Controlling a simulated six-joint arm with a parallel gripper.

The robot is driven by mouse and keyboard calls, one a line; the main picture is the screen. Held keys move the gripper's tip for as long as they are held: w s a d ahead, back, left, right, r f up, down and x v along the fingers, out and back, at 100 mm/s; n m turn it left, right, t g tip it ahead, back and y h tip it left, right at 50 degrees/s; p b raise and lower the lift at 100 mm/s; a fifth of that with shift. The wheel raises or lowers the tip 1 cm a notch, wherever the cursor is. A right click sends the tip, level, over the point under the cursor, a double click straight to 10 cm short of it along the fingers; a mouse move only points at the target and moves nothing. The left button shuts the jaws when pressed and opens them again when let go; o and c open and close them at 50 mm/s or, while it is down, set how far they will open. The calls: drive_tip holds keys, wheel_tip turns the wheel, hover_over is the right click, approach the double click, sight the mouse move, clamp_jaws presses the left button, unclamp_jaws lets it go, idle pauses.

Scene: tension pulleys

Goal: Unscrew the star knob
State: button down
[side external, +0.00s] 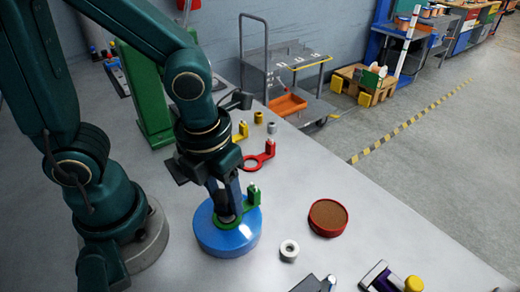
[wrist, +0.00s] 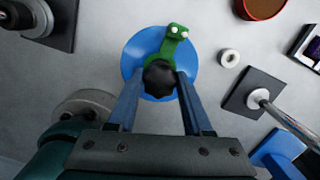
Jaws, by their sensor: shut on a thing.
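The black star knob (wrist: 159,78) sits over the green bracket (wrist: 173,48) on the blue round base (wrist: 140,48). My gripper (wrist: 159,84) has its two blue fingers on either side of the knob and is shut on it. In the side view my gripper (side external: 226,212) points down at the blue base (side external: 228,239). The green bracket (side external: 252,196) stands at the right of the fingers there. The knob is mostly hidden by my fingers in that view.
A white ring (side external: 289,250) and a red round dish with brown filling (side external: 328,217) lie to the right. A red bracket (side external: 261,158) and a yellow bracket (side external: 241,131) lie behind. A dark plate with a metal rod (wrist: 256,94) is at the right in the wrist view.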

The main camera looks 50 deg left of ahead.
sight(224, 191)
drive_tip(key=shift+r, duration=2.55)
drive_tip(key=shift+w+a+f, duration=0.2)
drive_tip(key=shift+a, duration=0.2)
drive_tip(key=w+a+r+n+g, duration=0.1)
drive_tip(key=w+a+r+n, duration=0.2)
drive_tip(key=n, duration=1.3)
drive_tip(key=w+a+r+n+g, duration=0.1)
drive_tip(key=w+a+r+n, duration=0.2)
drive_tip(key=n, duration=1.3)
drive_tip(key=shift+w+a+n+g, duration=0.4)
drive_tip(key=shift+w+a, duration=0.45)
drive_tip(key=shift+w, duration=0.3)
